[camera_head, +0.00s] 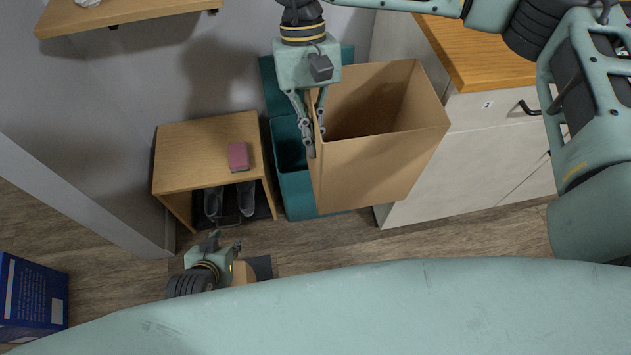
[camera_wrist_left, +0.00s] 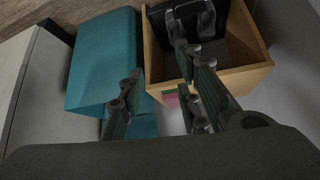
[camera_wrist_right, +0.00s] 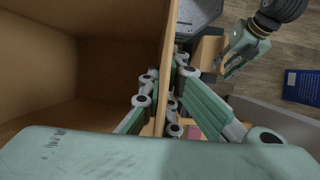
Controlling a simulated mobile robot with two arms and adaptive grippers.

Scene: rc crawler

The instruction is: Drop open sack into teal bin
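The open sack (camera_head: 378,172) is a tall brown paper bag with its mouth up, slightly tilted. It hangs in front of the teal bin (camera_head: 291,180) and hides much of it. My right gripper (camera_head: 312,140) is shut on the sack's left wall at the rim. In the right wrist view, the wall of the sack (camera_wrist_right: 85,75) runs between the fingers (camera_wrist_right: 158,115). My left gripper (camera_head: 226,243) is low at the front, apart from the sack. In the left wrist view its fingers (camera_wrist_left: 160,85) are spread and empty, with the teal bin (camera_wrist_left: 105,65) to the left.
A small wooden shelf unit (camera_head: 205,140) stands left of the bin, with a pink block (camera_head: 238,157) on top and shoes (camera_head: 229,200) inside. A white cabinet (camera_head: 470,165) with a wooden top is on the right. A blue box (camera_head: 32,298) lies at lower left.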

